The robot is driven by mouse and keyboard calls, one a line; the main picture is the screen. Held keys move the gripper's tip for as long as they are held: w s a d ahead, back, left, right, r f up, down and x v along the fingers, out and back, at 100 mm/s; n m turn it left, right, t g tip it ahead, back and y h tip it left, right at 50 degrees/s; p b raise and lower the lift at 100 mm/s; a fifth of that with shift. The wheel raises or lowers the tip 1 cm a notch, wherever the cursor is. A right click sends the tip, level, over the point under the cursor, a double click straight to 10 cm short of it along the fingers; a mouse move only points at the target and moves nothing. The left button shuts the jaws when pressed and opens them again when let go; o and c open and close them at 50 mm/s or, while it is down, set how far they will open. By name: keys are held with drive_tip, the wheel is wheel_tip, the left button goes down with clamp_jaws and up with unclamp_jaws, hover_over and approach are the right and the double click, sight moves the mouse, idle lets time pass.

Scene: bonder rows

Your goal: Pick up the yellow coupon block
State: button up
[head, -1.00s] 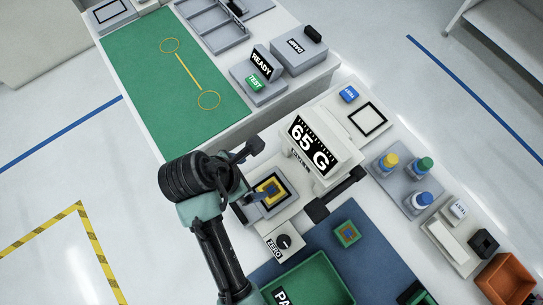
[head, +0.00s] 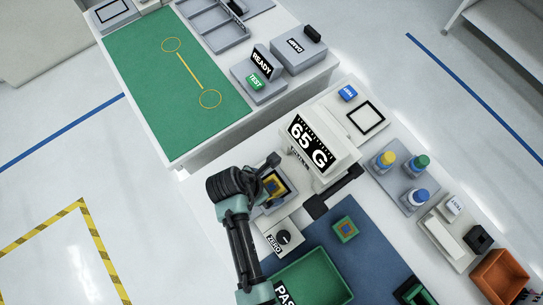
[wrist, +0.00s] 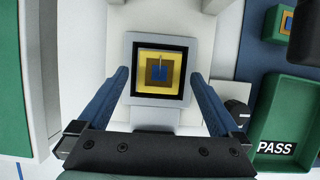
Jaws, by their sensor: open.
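The yellow coupon block (wrist: 162,72) has a brown ring and a blue centre. It lies in a black-edged square on the grey plate (wrist: 206,60) of the weighing device. In the wrist view my gripper (wrist: 159,77) is open, with one blue finger at each side of the block and a gap on both sides. In the head view my gripper (head: 268,170) is over the plate and partly hides the block. The device's display (head: 310,142) reads 65 G.
A green-edged block (head: 345,229) lies on the blue mat (head: 315,230), by a green PASS bin (head: 325,270). A ZERO dial (head: 284,237) sits beside the plate. Several capped bottles (head: 418,197) stand on a grey tray at the right. The display housing stands close to my gripper.

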drive_tip(key=shift+x, duration=0.75)
drive_tip(key=shift+r, duration=0.1)
drive_tip(key=c, duration=1.6)
